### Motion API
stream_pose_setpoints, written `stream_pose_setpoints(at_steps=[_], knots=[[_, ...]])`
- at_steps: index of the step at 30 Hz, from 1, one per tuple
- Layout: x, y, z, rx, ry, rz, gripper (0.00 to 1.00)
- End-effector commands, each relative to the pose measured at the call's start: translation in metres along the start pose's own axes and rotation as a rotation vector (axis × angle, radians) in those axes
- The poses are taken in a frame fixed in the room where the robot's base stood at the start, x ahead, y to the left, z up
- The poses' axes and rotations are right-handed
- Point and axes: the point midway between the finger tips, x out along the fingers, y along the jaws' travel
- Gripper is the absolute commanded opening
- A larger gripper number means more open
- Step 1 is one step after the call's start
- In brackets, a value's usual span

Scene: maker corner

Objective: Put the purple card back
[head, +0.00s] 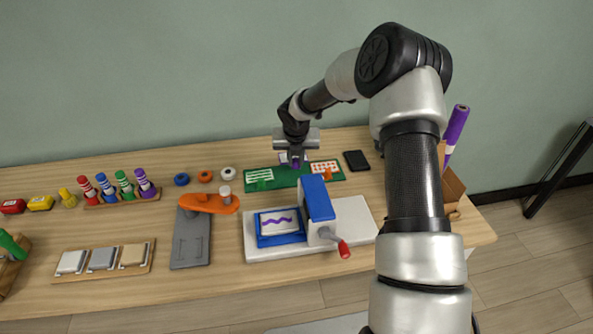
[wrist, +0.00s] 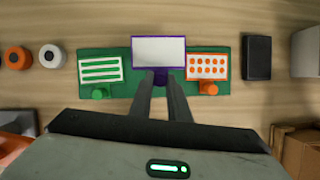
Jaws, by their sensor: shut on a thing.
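My gripper (wrist: 164,76) is shut on the purple card (wrist: 158,51), a pale panel with a purple border and a purple tab between the fingertips. The card is over the middle of the green board (wrist: 223,58), between the green striped card (wrist: 100,69) and the orange dotted card (wrist: 207,67). Its far edge reaches past the board's far edge in the wrist view. I cannot tell whether it touches the board. In the head view my gripper (head: 296,160) mostly hides the card, and the green board (head: 285,175) lies under it.
A black flat device (head: 356,160) lies right of the board. A blue press (head: 316,200) on a white base stands in front. Blue, orange and white rolls (head: 205,176) lie to the left. A cardboard box (head: 452,190) with a purple roll stands at the right.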

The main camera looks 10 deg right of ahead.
Motion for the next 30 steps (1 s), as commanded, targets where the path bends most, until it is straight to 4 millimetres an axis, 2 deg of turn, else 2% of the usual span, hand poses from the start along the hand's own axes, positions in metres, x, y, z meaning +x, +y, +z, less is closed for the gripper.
stream_pose_setpoints(at_steps=[10, 21, 22, 25, 30], knots=[[0.039, 0.0, -0.016, 0.0, -0.001, -0.001, 0.0], [0.043, 0.0, -0.017, 0.0, -0.002, 0.0, 0.0], [0.043, 0.0, -0.017, 0.0, -0.002, 0.0, 0.18], [0.042, 0.0, -0.017, 0.001, -0.002, 0.0, 0.34], [0.042, 0.0, -0.017, 0.001, -0.002, -0.001, 0.35]])
